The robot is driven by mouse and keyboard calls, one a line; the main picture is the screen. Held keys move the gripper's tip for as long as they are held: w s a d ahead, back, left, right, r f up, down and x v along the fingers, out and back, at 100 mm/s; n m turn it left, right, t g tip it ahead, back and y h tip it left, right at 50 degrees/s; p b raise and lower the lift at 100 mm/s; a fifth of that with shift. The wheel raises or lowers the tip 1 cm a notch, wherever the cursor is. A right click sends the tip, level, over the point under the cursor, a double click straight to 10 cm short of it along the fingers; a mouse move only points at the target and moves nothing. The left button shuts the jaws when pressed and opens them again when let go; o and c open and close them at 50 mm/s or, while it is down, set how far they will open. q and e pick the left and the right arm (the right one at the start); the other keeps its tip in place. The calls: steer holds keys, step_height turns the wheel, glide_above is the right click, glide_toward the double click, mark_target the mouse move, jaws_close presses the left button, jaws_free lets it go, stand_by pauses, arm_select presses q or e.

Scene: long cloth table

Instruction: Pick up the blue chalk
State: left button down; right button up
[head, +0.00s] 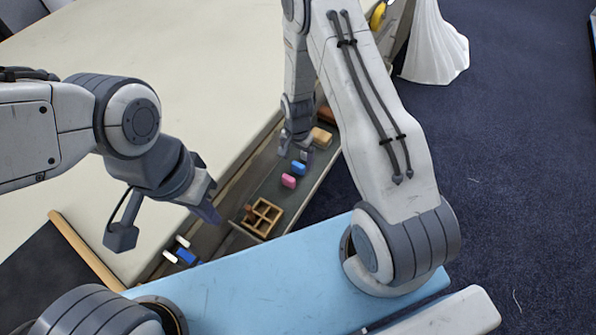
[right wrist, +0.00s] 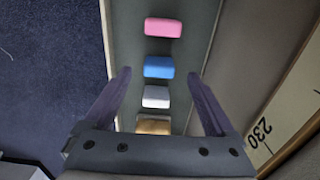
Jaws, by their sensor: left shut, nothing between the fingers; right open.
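The blue chalk (head: 298,168) lies in a long dark tray along the table's edge, beside a pink chalk (head: 289,181). In the right wrist view the blue chalk (right wrist: 158,67) sits between the pink chalk (right wrist: 163,27) and a white piece (right wrist: 155,97). My right gripper (head: 296,152) is open above the tray, close to the blue chalk. Its two fingers (right wrist: 158,74) show on either side of the blue and white pieces, with nothing held. My left gripper (head: 212,214) is shut and empty, over the tray's near part.
A small wooden divided box (head: 262,216) stands in the tray, nearer than the chalks. A tan block (head: 321,137) lies further along. White and blue pieces (head: 186,257) lie at the near end. The pale table top (head: 190,70) is mostly bare.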

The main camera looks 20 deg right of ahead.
mark_target(298, 164)
step_height(298, 164, down, 5)
steer(key=b, duration=0.4)
steer(key=shift+d, duration=0.1)
steer(key=shift+c, duration=0.3)
jaws_close()
steer(key=shift+r, duration=0.15)
